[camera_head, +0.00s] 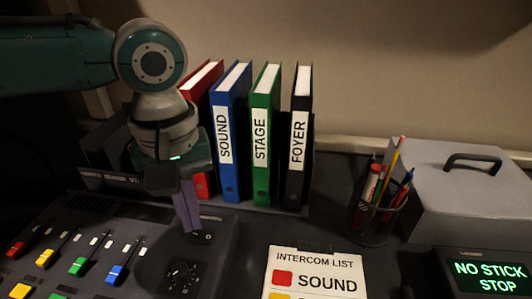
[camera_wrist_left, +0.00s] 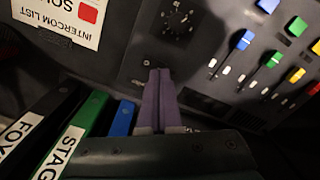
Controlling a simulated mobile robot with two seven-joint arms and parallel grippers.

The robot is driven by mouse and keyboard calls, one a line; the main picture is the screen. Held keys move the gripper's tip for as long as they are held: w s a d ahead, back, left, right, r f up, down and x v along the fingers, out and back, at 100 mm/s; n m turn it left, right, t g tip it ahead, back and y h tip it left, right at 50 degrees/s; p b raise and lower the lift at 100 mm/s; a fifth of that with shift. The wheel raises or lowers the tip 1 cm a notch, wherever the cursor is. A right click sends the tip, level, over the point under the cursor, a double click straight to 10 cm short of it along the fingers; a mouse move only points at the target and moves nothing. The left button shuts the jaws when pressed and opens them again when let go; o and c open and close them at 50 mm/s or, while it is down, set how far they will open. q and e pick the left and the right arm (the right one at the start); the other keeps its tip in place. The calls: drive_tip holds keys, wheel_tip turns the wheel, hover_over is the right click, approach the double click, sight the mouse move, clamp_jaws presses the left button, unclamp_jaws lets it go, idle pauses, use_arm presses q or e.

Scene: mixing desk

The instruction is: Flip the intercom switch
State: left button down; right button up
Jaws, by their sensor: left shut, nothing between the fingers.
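My left gripper (camera_head: 194,232) comes down from above with its purple fingers closed together and nothing between them. Its tips are at the back right part of the mixing desk (camera_head: 150,225). In the left wrist view the shut fingers (camera_wrist_left: 160,72) point at the dark panel, below the round dial (camera_wrist_left: 180,15). A small dark spot with a light mark shows just right of the tips in the head view; I cannot tell if it is the intercom switch. The switch may be hidden by the fingers, and contact is unclear. My right gripper is not in view.
Red, blue (camera_head: 230,130), green (camera_head: 264,135) and black (camera_head: 299,135) binders stand close behind the gripper. Coloured faders (camera_head: 79,265) are at left. An intercom list card (camera_head: 310,275), pen cup (camera_head: 372,215), grey box (camera_head: 465,190) and lit display (camera_head: 490,275) are at right.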

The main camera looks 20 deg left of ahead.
sight(195, 234)
use_arm(q)
drive_tip(key=shift+f+b, duration=0.3)
drive_tip(key=shift+f, duration=0.5)
idle(0.4)
wheel_tip(195, 234, up, 7)
drive_tip(key=p, duration=0.9)
drive_tip(key=shift+r, duration=0.1)
